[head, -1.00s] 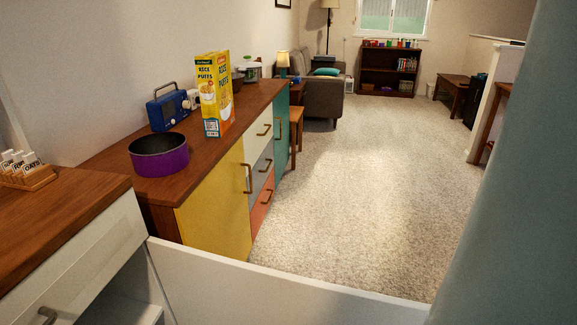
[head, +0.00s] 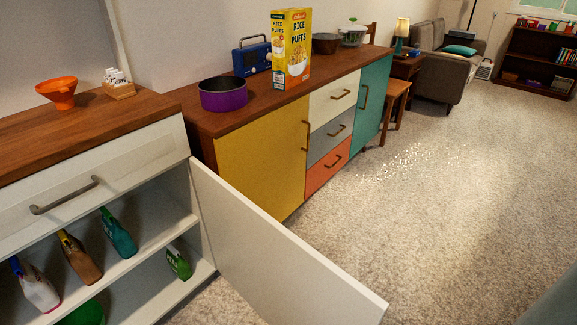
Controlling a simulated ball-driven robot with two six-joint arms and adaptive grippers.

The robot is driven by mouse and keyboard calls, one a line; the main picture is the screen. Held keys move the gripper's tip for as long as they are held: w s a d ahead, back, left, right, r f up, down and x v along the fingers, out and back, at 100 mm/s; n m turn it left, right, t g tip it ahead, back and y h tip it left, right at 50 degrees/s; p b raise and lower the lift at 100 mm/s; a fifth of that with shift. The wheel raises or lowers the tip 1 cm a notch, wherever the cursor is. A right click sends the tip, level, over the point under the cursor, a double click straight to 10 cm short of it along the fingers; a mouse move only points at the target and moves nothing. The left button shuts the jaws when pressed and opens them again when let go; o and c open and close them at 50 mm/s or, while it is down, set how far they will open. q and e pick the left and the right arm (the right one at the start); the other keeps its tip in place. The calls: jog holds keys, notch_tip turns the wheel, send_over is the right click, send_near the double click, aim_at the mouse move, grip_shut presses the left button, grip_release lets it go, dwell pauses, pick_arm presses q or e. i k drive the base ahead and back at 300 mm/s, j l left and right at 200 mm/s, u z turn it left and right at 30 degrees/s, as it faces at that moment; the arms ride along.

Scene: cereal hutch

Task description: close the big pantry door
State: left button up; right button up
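The big pantry door (head: 285,255) is a plain white panel in the lower middle of the head view. It is hinged at the right side of the white cabinet (head: 120,165) and stands wide open, jutting out toward the lower right. The shelves inside the cabinet are exposed. No handle shows on the side of the door facing me. Neither of my grippers is in view.
Several bottles, including a teal one (head: 118,234), stand on the shelves. A sideboard (head: 255,160) with a yellow door, a cereal box (head: 291,48) and a purple pot (head: 223,94) stands behind the door. Carpet (head: 430,200) to the right is clear.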

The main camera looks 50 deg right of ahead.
aim_at(286, 280)
jog(key=k+l+u, duration=0.1)
jog(key=l, duration=0.3)
jog(key=k+l+u, duration=0.15)
jog(key=l, duration=0.2)
jog(key=l+u, duration=0.1)
jog(key=l, duration=0.25)
jog(key=k+l+u, duration=0.1)
jog(key=l, duration=0.25)
jog(key=k+l+u, duration=0.1)
jog(key=k+l, duration=0.15)
jog(key=l, duration=0.55)
jog(key=k+l+u, duration=0.1)
jog(key=l, duration=0.45)
